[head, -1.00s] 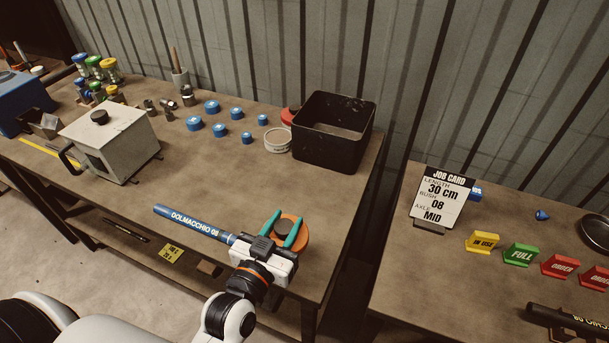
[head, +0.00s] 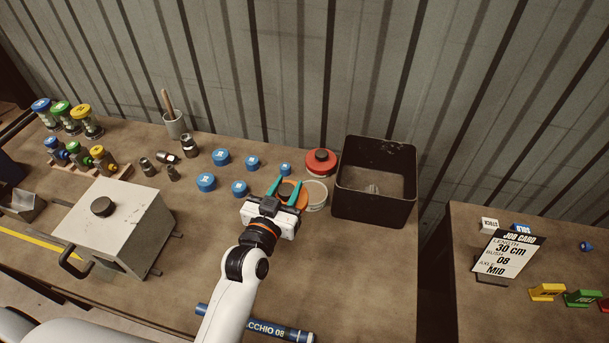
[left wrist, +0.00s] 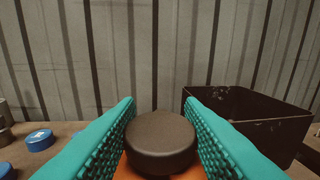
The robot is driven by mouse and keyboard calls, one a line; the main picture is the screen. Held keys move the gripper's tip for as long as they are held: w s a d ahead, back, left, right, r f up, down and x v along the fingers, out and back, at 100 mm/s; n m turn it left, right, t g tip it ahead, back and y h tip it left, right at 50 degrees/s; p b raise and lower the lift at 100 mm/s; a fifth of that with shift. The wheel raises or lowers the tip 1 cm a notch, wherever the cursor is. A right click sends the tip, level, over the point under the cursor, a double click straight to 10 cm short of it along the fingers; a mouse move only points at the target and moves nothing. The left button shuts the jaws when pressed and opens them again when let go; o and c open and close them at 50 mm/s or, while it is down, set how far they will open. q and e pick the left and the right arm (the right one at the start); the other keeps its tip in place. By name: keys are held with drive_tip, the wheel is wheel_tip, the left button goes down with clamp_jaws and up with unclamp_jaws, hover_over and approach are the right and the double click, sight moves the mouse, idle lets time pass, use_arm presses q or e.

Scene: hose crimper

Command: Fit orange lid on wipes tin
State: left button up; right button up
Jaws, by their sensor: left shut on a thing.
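The orange lid (head: 289,192) has a dark round knob, which fills the middle of the left wrist view (left wrist: 160,140). My left gripper (head: 284,187) is shut on the lid by its knob, one teal finger on each side. The white wipes tin (head: 316,196) stands on the bench just right of the lid, beside the black bin. Its left part is partly hidden by the lid and gripper. The lid looks beside the tin rather than on it; its exact height cannot be told. The tin is not visible in the left wrist view. My right gripper is not in view.
A black open bin (head: 347,205) stands right of the tin. A red-lidded tin (head: 321,160) is behind it. Several blue caps (head: 221,157) lie to the left. A grey crimper box (head: 120,222) and a blue tube (head: 283,332) are nearer. The bench front right is clear.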

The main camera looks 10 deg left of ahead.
use_arm(q)
drive_tip(key=w+d+r+m+h+p, duration=0.15)
drive_tip(key=w+d+r+p, duration=0.3)
drive_tip(key=w+r, duration=0.5)
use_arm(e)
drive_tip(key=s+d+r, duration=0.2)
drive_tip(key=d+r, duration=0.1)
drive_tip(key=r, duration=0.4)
use_arm(q)
drive_tip(key=f+b, duration=0.3)
drive_tip(key=f, duration=0.2)
drive_tip(key=w+f+b, duration=0.1)
drive_tip(key=f+b, duration=0.1)
drive_tip(key=f, duration=0.3)
drive_tip(key=w+a+f+b, duration=0.1)
drive_tip(key=f+b, duration=0.2)
drive_tip(key=f, duration=0.2)
drive_tip(key=shift+w+a+b, duration=0.1)
drive_tip(key=shift+b, duration=0.2)
drive_tip(key=shift+f+b, duration=0.95)
wheel_tip(320, 180, down, 3)
drive_tip(key=b, duration=0.3)
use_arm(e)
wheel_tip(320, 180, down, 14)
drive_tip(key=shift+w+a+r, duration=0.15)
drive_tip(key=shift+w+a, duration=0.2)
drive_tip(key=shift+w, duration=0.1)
use_arm(q)
drive_tip(key=shift+r, duration=0.1)
